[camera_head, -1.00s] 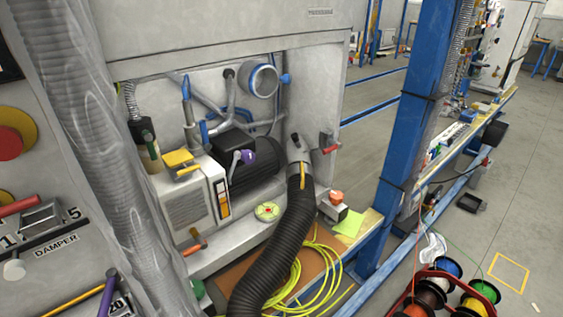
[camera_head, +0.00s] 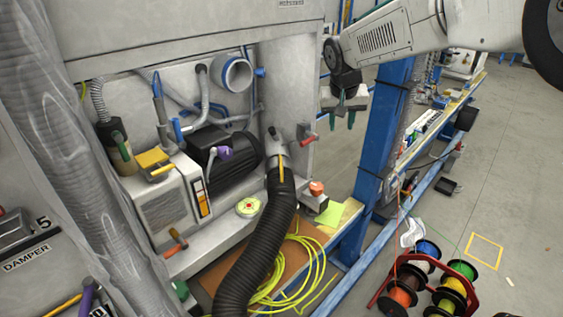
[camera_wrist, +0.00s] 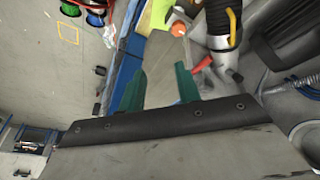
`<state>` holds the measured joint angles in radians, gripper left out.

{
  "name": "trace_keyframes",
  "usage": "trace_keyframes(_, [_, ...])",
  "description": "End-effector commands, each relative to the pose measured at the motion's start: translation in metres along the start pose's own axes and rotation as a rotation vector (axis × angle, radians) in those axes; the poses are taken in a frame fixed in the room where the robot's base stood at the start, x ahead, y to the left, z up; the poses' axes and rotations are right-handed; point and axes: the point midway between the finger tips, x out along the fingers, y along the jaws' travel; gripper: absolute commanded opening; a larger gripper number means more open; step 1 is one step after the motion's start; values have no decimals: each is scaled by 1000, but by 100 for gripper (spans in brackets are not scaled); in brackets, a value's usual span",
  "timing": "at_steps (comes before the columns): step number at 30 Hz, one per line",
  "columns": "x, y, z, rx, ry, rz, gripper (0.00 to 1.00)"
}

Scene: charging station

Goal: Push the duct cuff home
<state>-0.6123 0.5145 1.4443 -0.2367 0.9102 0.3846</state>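The duct cuff (camera_head: 275,152) is a grey collar at the upper end of a black corrugated hose (camera_head: 258,235), against the cabinet's lower right. A yellow strip (camera_head: 281,171) lies along the hose near the cuff. In the wrist view the cuff (camera_wrist: 214,42) is at the upper right, partly behind other parts. Whether it is fully seated cannot be told. My gripper (camera_head: 342,118) hangs above and right of the cuff, apart from it. Its green fingers are spread with nothing between them in the wrist view (camera_wrist: 159,80).
A red-handled lever (camera_head: 307,138) sticks out right of the cuff. A blue post (camera_head: 383,145) stands right of my gripper. A box with an orange knob (camera_head: 316,196) and yellow cable coils (camera_head: 300,265) lie below. Cable spools (camera_head: 430,280) stand on the floor.

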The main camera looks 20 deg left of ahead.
Motion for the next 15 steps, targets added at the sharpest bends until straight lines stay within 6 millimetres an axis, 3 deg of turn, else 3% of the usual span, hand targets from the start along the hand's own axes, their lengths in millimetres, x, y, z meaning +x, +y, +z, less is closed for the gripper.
trace_keyframes(1, [27,-35,-10,-28,8,-6,33])
trace_keyframes(6, [88,-123,-27,-80,50,-26,33])
trace_keyframes(10, [117,-166,-28,-103,70,-38,33])
trace_keyframes(15, [135,-187,-28,-114,82,-45,33])
